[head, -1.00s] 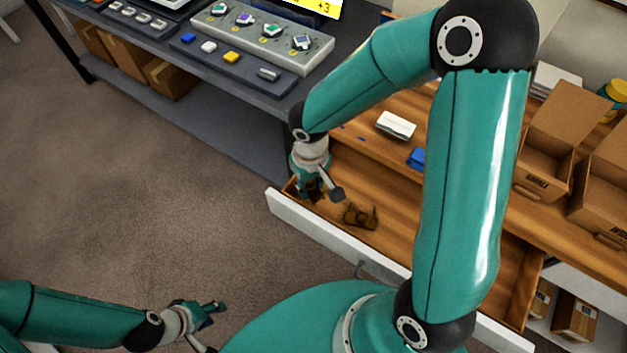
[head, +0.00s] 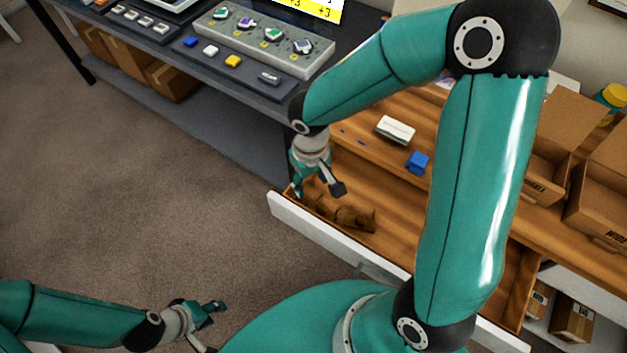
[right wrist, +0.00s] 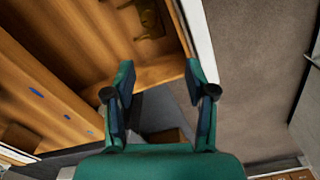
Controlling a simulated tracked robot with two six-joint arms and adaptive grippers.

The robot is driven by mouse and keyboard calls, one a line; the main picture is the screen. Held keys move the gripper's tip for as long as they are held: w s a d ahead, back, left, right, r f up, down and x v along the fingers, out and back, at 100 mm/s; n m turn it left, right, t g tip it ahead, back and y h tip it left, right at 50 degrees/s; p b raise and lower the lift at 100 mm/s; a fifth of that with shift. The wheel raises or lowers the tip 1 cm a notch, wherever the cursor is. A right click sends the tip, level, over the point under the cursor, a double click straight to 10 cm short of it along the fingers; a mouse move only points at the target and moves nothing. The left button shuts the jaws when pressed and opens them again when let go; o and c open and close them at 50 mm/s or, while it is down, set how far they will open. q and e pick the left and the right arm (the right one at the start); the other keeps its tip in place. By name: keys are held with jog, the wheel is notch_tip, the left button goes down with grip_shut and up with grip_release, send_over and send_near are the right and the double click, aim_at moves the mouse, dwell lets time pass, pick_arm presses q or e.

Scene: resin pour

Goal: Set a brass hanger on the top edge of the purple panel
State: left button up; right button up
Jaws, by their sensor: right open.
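Brown brass hangers lie in the open wooden drawer (head: 400,232). One hanger (head: 356,218) is plain to see, and another (head: 325,208) lies left of it, near my right gripper. My right gripper (head: 318,191) is open and empty, pointing down over the drawer's left end. In the right wrist view, its fingers (right wrist: 160,92) are apart with nothing between them, and a hanger (right wrist: 148,20) lies beyond them at the top. My left gripper (head: 216,312) is low over the carpet, away from the drawer; its jaw gap is unclear. I cannot make out the purple panel.
The drawer's white front (head: 325,235) faces the carpet. A white box (head: 395,130) and a blue block (head: 417,162) lie on the wooden top. Open cardboard boxes (head: 566,130) stand at right. A dark bench (head: 150,45) with a grey tray (head: 275,48) is at upper left.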

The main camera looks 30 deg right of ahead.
notch_tip(320, 180, up, 10)
jog(key=shift+f+p, duration=0.25)
jog(key=shift+p, duration=0.1)
jog(key=shift+s, duration=0.15)
